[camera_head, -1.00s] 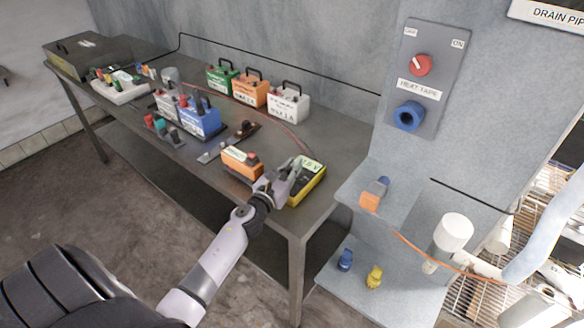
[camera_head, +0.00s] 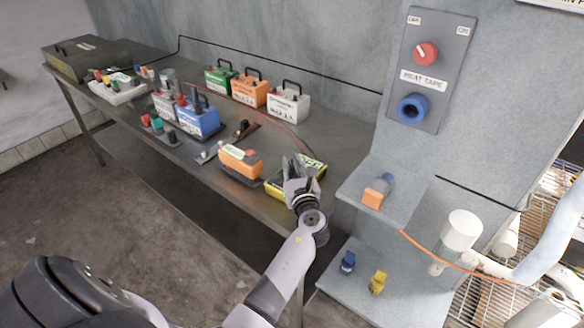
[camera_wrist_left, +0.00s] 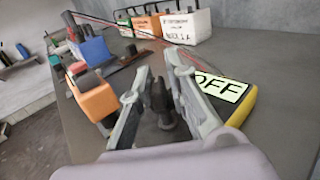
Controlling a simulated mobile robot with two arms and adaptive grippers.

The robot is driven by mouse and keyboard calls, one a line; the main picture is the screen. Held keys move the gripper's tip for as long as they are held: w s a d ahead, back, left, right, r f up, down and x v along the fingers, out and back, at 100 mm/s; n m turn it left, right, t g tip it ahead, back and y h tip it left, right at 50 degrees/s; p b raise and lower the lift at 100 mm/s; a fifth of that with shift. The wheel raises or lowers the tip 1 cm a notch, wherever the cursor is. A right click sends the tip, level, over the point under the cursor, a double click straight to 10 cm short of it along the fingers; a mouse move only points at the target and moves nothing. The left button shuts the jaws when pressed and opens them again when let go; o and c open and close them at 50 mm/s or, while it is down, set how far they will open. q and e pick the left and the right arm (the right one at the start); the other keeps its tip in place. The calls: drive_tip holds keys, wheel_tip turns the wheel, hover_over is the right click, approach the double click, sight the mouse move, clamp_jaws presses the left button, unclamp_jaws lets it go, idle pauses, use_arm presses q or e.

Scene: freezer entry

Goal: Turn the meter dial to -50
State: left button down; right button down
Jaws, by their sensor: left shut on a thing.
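The yellow meter (camera_head: 310,181) lies on the near right end of the metal table, and its right part shows in the left wrist view (camera_wrist_left: 236,112). Its pale screen reads "OFF" (camera_wrist_left: 220,88). My left gripper (camera_head: 294,165) is over the meter. In the left wrist view its two fingers (camera_wrist_left: 160,85) stand on either side of a small dark knob, the dial (camera_wrist_left: 163,100), and are shut on it. The fingers and wrist hide much of the meter, and I cannot read any dial marks. My right gripper is not in view.
An orange box (camera_head: 240,160) sits just left of the meter. Several battery packs (camera_head: 250,92) stand farther back. A wall panel (camera_head: 432,70) with a red knob and blue socket is right, above a shelf (camera_head: 405,198).

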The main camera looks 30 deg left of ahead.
use_arm(q)
drive_tip(key=shift+g, duration=0.3)
drive_tip(key=c, duration=1.7)
unclamp_jaws()
drive_tip(key=shift+o, duration=0.2)
drive_tip(key=v, duration=1.2)
drive_tip(key=shift+d+f, duration=0.1)
drive_tip(key=shift+f, duration=0.1)
drive_tip(key=shift+n, duration=0.3)
